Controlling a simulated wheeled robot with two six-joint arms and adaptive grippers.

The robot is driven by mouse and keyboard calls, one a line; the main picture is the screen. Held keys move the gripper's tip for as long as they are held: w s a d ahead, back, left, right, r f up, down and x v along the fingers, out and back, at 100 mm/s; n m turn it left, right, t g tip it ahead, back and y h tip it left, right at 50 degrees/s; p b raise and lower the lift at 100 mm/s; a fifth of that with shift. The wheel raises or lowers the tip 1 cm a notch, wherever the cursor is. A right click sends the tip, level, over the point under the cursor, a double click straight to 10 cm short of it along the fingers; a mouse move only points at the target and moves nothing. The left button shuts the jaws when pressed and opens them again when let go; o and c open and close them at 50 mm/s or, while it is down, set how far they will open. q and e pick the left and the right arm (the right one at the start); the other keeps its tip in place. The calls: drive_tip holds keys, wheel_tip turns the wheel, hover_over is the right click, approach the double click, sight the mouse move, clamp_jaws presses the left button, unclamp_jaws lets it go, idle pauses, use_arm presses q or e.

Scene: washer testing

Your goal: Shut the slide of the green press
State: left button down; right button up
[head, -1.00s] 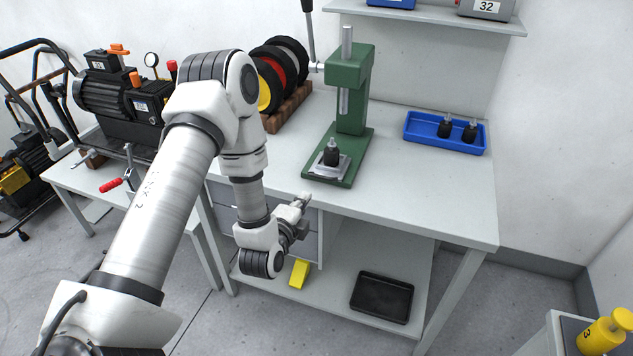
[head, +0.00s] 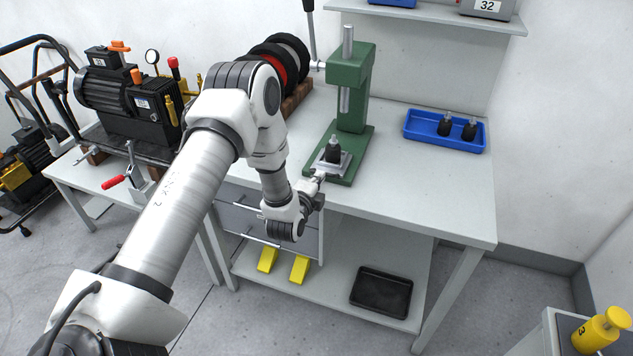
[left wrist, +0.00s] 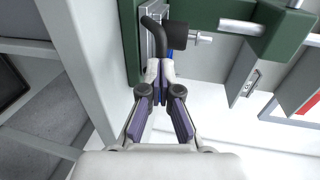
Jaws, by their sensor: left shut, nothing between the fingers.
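The green press (head: 350,75) stands on the grey bench. Its slide (head: 341,167), a silver plate, lies on the green base with a black part (head: 333,152) upright on it. My left gripper (head: 320,177) is shut and empty at the slide's front edge. In the left wrist view the shut fingertips (left wrist: 159,68) are at the near end of the silver slide (left wrist: 158,42), seemingly touching it; contact is hard to confirm. The black part (left wrist: 177,36) and a curved dark bar show just beyond. The slide's front corner is partly hidden by the fingers in the head view.
A blue tray (head: 465,149) with two black parts stands on the bench to the right. Coloured discs in a wooden rack (head: 295,98) stand left of the press. The bench's front right is clear. A black tray (head: 381,293) and yellow blocks (head: 299,270) lie on the lower shelf.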

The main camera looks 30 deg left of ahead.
sight(330, 155)
use_arm(q)
drive_tip(key=b+x, duration=0.1)
drive_tip(key=x, duration=0.2)
drive_tip(key=r+b+x, duration=0.1)
drive_tip(key=x, duration=0.2)
drive_tip(key=b+x, duration=0.1)
drive_tip(key=x, duration=0.2)
drive_tip(key=shift+w+r, duration=0.15)
drive_tip(key=shift+w, duration=0.3)
drive_tip(key=shift+w+a+r, duration=0.1)
drive_tip(key=shift+a+r, duration=0.05)
drive_tip(key=shift+r, duration=0.25)
